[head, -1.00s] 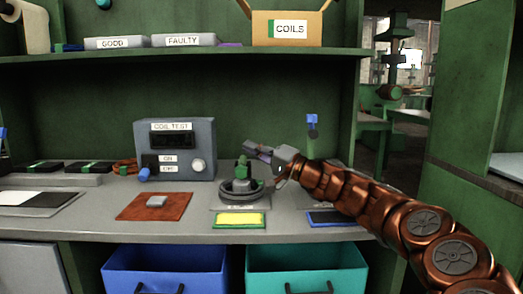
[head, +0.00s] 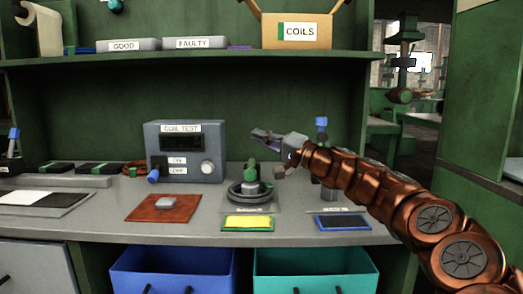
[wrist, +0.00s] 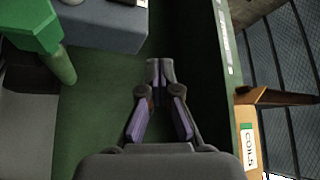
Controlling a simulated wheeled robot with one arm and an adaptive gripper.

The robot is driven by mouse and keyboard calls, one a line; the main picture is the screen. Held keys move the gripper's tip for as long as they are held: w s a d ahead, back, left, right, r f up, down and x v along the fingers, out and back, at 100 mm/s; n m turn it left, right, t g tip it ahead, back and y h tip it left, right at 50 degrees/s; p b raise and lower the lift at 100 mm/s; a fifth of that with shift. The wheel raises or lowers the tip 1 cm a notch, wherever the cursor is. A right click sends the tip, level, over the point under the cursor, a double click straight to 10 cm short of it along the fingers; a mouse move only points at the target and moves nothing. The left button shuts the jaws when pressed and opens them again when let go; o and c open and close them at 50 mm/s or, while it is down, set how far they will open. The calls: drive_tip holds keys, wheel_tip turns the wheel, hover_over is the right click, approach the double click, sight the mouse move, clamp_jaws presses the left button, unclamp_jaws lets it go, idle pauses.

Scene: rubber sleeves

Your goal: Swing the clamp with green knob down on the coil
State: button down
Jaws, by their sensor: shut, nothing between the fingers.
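The clamp's green knob (head: 250,166) sits low, just above the dark round coil (head: 235,194) on its grey fixture on the bench. The clamp arm is small and hard to make out, but the knob is near the coil's middle. My gripper (head: 256,133) is above and slightly right of the knob, apart from it, with its fingers pointing left. In the wrist view my gripper (wrist: 160,66) is shut and empty. A large green part (wrist: 30,25) and a green rod (wrist: 62,66) show at the upper left there.
A clamp with a blue knob (head: 321,122) stands upright to the right, partly behind my arm. The coil test box (head: 186,152) is to the left. A shelf (head: 200,58) with a coils box (head: 296,31) is above. A yellow pad (head: 247,223) lies in front.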

wheel_tip(320, 180, up, 6)
drive_tip(key=shift+f, duration=0.1)
idle(0.4)
drive_tip(key=s+a+r+n+g+h+p, duration=0.1)
drive_tip(key=s+a+n+g+h+p, duration=0.2)
drive_tip(key=s+p, duration=0.7)
drive_tip(key=s+a+r+n+g+h+p, duration=0.1)
drive_tip(key=s+a+n+g+h+p, duration=0.2)
drive_tip(key=s+p, duration=0.75)
drive_tip(key=s+d+f+m+g+h+p, duration=0.2)
drive_tip(key=s+d+h+p, duration=0.4)
drive_tip(key=s+d, duration=0.8)
drive_tip(key=s+d+f+m+g+h+p, duration=0.2)
drive_tip(key=s+d+f+h+p, duration=0.3)
drive_tip(key=s+d+p, duration=0.7)
drive_tip(key=s+d+g+h, duration=0.1)
drive_tip(key=s+d, duration=0.1)
drive_tip(key=s, duration=0.2)
drive_tip(key=shift+g, duration=0.4)
